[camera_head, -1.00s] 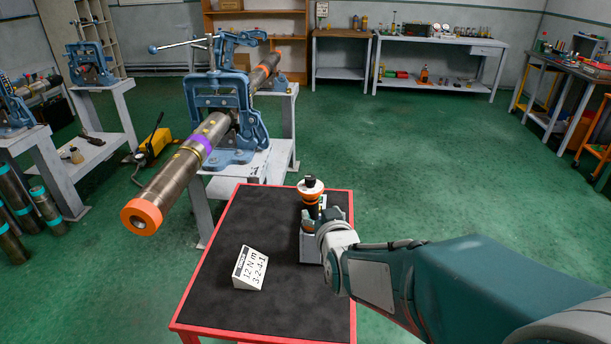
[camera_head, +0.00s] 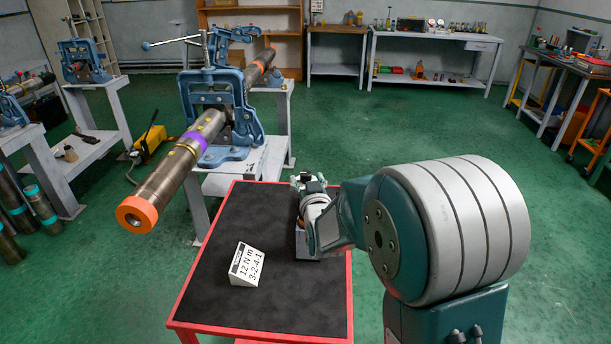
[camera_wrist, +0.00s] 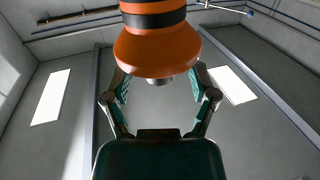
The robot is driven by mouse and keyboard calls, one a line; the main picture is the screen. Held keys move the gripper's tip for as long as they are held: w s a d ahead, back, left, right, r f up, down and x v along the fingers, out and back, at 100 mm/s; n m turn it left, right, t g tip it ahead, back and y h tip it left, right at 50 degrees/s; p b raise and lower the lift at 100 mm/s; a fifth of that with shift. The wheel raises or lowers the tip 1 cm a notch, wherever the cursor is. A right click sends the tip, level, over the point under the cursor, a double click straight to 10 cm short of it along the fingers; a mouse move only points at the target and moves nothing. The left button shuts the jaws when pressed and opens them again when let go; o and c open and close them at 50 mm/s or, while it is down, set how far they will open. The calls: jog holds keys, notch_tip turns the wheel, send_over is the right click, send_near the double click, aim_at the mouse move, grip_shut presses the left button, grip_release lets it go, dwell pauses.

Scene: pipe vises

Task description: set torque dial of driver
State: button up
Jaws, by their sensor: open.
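The driver (camera_wrist: 158,45) shows in the wrist view as a flared orange body with a black band, at the top of the picture. My gripper (camera_wrist: 162,88) is open there, one finger on each side just below the wide orange rim. I cannot tell whether the fingers touch it. In the head view my gripper (camera_head: 309,182) is over the back right of the red-edged table (camera_head: 210,290), and my wrist hides most of the driver. Part of the grey holder (camera_head: 301,244) shows below my wrist. A white sign (camera_head: 246,264) reads "12 N m" and "3-2-4-1".
A blue pipe vise (camera_head: 222,105) behind the table clamps a long pipe (camera_head: 165,188) with an orange end and purple band. The pipe reaches toward the table's left side. Benches stand along the back wall. Green floor is open to the right.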

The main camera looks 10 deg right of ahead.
jog(key=shift+w, duration=0.95)
grip_shut()
jog(key=shift+m+h, duration=0.4)
jog(key=shift+h, duration=0.4)
grip_release()
